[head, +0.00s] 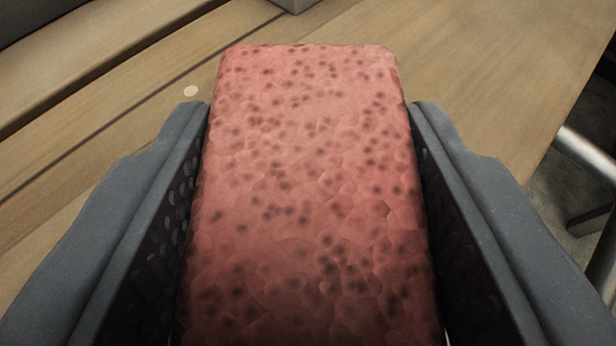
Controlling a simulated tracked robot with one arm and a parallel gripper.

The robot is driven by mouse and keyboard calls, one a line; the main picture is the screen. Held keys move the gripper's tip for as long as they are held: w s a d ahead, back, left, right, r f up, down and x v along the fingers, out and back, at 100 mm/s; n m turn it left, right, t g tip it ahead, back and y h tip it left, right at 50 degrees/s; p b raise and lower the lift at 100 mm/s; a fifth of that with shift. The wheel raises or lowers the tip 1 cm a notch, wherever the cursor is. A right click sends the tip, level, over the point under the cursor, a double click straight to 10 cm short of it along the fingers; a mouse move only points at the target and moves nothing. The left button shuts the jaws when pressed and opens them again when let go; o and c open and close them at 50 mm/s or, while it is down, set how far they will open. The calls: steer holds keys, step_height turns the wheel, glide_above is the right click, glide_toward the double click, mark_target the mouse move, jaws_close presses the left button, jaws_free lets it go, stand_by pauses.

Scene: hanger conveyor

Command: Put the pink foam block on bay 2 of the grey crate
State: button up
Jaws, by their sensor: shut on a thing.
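The pink foam block (305,180) fills the middle of the head view. It is pink with dark speckles and rounded corners. My gripper (308,110) is shut on it, with one dark grey finger along its left side and one along its right side. The block's far end sticks out a little past the fingertips. The block hides what lies directly below it. At the top edge, a corner of a grey object (296,4) shows; I cannot tell whether it is the grey crate. No bay numbers are visible.
A wooden surface (480,70) lies beneath, with a dark seam and a raised wooden ledge (70,65) at the left. A metal rail (588,155) stands beyond the surface's right edge, above the floor.

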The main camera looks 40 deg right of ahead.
steer(key=shift+f, duration=0.4)
steer(key=o, duration=0.9)
steer(key=shift+o, duration=0.2)
steer(key=shift+r, duration=0.1)
steer(key=shift+s+a+r, duration=0.1)
steer(key=shift+r, duration=0.4)
steer(key=p+v, duration=0.3)
steer(key=v, duration=0.8)
steer(key=shift+s+a, duration=0.25)
